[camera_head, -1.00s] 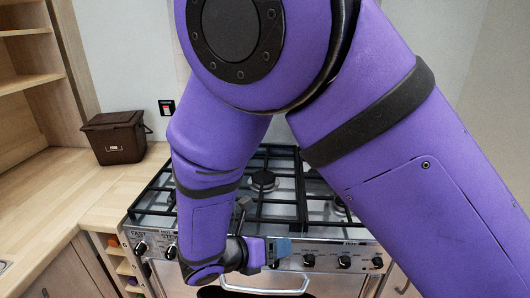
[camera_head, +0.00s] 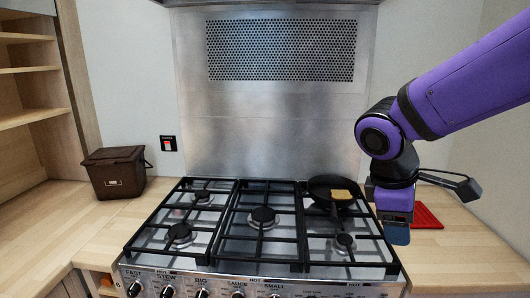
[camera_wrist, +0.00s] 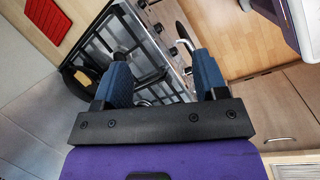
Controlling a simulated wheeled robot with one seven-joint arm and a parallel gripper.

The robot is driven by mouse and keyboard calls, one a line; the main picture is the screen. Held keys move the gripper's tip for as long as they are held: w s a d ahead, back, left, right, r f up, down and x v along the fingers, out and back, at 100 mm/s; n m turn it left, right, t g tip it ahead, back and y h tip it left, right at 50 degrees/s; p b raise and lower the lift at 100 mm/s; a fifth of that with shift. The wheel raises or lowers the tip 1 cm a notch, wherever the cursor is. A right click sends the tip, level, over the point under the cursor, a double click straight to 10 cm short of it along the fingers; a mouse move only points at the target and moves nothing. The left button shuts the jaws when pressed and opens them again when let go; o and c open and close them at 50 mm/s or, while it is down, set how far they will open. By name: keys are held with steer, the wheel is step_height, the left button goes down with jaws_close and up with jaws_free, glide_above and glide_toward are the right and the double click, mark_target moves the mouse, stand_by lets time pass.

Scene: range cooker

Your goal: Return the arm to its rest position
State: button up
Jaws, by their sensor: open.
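My gripper (camera_head: 396,232) is at the right side of the cooker (camera_head: 260,222), above the right counter edge in the head view. In the wrist view my gripper (camera_wrist: 162,72) shows two blue fingers spread apart with nothing between them. My purple arm (camera_head: 465,85) comes in from the upper right and bends down at the wrist.
A black pan (camera_head: 320,188) with a yellowish piece (camera_head: 341,194) in it sits on the back right burner. A red mat (camera_head: 428,214) lies on the right counter, also in the wrist view (camera_wrist: 42,20). A brown bin (camera_head: 115,172) stands on the left counter.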

steer(key=s+d+r+m+t+y, duration=0.3)
steer(key=s+d+r+m, duration=0.3)
steer(key=s+r+m, duration=0.2)
steer(key=s+m+t, duration=0.1)
steer(key=s+m, duration=0.1)
steer(key=m, duration=0.1)
steer(key=shift+s+d+m+t+y, duration=0.25)
steer(key=shift+d+m+t+y, duration=0.05)
steer(key=shift+d+y, duration=0.1)
